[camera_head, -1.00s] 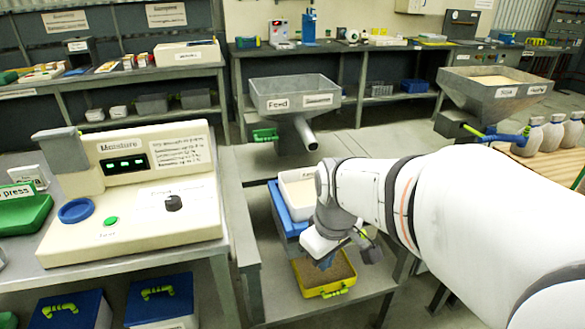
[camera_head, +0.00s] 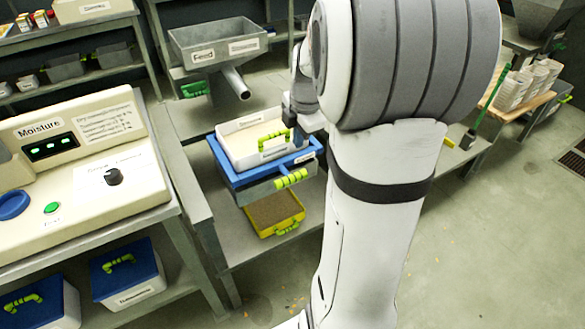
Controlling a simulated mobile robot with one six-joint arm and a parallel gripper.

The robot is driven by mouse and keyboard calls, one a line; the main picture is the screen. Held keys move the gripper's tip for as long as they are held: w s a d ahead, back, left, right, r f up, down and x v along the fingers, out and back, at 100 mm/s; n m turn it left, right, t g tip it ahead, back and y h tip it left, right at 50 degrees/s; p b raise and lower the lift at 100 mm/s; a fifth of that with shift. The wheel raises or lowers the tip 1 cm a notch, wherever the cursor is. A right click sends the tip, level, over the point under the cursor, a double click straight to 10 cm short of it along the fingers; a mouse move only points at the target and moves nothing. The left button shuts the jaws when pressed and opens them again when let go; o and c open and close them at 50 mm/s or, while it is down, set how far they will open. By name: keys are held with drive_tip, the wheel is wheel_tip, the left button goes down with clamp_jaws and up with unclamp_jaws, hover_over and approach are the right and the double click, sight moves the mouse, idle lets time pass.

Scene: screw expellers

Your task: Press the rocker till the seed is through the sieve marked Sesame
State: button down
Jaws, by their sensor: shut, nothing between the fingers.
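A white sieve tray (camera_head: 233,149) with a yellow-green handle (camera_head: 273,141) sits in a blue frame (camera_head: 228,172) on the bench. Its front label is too small to read, so I cannot tell whether it says Sesame. A blue arm with a ribbed yellow-green grip (camera_head: 291,179) sticks out at the front right of the frame; it may be the rocker. A yellow tray (camera_head: 262,230) holding brown seed sits below. My gripper (camera_head: 297,136) is shut and empty at the right rim of the white tray; whether it touches is unclear. My arm hides the area behind and right.
A grey Feed hopper (camera_head: 207,55) with a spout stands behind the sieve. The Moisture meter (camera_head: 60,160) is on the left bench, with blue-lidded bins (camera_head: 125,268) below. Stacked pale containers (camera_head: 520,85) stand at the right. The floor at the lower right is clear.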

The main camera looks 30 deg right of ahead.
drive_tip(key=w+f, duration=0.1)
drive_tip(key=f, duration=0.3)
drive_tip(key=f+b, duration=0.1)
drive_tip(key=f, duration=0.4)
drive_tip(key=w+f+b, duration=0.1)
drive_tip(key=f, duration=0.3)
drive_tip(key=shift+w+f, duration=0.35)
drive_tip(key=shift+f, duration=0.05)
drive_tip(key=shift+f, duration=0.15)
drive_tip(key=shift+s+a+f+b, duration=0.1)
drive_tip(key=shift+s+f+b, duration=0.1)
drive_tip(key=shift+f+b, duration=0.75)
drive_tip(key=shift+s+f+b, duration=0.2)
drive_tip(key=shift+f+b, duration=0.7)
drive_tip(key=shift+s+a+f+b, duration=0.1)
drive_tip(key=shift+s+f+b, duration=0.1)
drive_tip(key=shift+f+b, duration=0.75)
drive_tip(key=p, duration=0.4)
approach(292, 177)
drive_tip(key=s+r, duration=0.2)
drive_tip(key=s, duration=0.1)
drive_tip(key=shift+s+r, duration=0.2)
drive_tip(key=shift+s, duration=0.05)
